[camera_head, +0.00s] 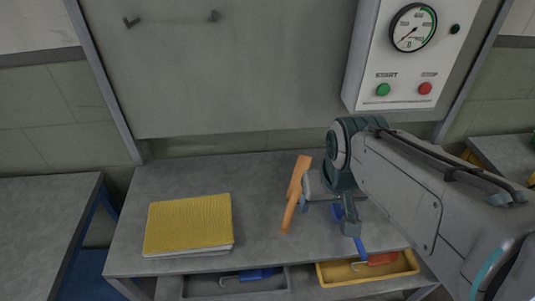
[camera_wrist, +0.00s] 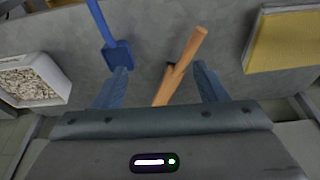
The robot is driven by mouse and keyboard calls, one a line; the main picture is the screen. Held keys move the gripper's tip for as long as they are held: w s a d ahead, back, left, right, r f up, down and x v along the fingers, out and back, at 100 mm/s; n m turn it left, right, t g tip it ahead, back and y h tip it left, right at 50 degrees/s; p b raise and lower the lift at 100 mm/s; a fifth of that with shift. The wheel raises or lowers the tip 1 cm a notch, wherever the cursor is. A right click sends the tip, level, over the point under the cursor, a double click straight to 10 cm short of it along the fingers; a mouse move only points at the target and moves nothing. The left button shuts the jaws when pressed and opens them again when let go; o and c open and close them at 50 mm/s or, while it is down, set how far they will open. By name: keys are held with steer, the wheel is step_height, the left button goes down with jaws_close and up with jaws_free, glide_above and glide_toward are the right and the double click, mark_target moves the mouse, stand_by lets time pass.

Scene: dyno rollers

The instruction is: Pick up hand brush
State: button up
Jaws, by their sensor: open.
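The hand brush (camera_head: 297,188), an orange-brown wooden piece, lies on the grey table just left of my gripper (camera_head: 328,210) in the head view. In the wrist view the brush (camera_wrist: 186,58) runs slantwise between the two spread fingers of my gripper (camera_wrist: 161,69), with a small dark patch at its left side. Its lower end passes out of sight behind the gripper body. The fingers are open, and neither clearly touches the brush. How high they are above the table I cannot tell.
A yellow-covered pad (camera_head: 188,224) lies on the table's left. A blue tool (camera_wrist: 116,50) lies beside the left finger in the wrist view. A white tray of pale bits (camera_wrist: 30,82) is farther left. A grey tray (camera_head: 205,286) and yellow tray (camera_head: 345,279) sit below the table's front edge.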

steer(key=w+m+g+b, duration=0.1)
steer(key=w+m+b, duration=0.1)
steer(key=w, duration=0.8)
steer(key=m+g+b, duration=0.1)
steer(key=m+g, duration=0.1)
glide_above(299, 178)
steer(key=d, duration=0.1)
step_height(299, 178, down, 3)
steer(key=f, duration=0.8)
steer(key=shift+w+b, duration=0.2)
steer(key=shift+b, duration=0.1)
steer(key=shift+s+a+f, duration=0.1)
steer(key=shift+a+f, duration=0.05)
steer(key=shift+f, duration=0.75)
steer(key=shift+s+a+f, duration=0.1)
steer(key=shift+a+f, duration=0.05)
steer(key=shift+f, duration=0.7)
steer(key=shift+s+a+f, duration=0.1)
steer(key=shift+a+f, duration=0.05)
steer(key=shift+f, duration=0.75)
steer(key=c, duration=1.2)
steer(key=shift+w, duration=0.1)
steer(key=shift+c, duration=0.3)
steer(key=shift+r, duration=0.15)
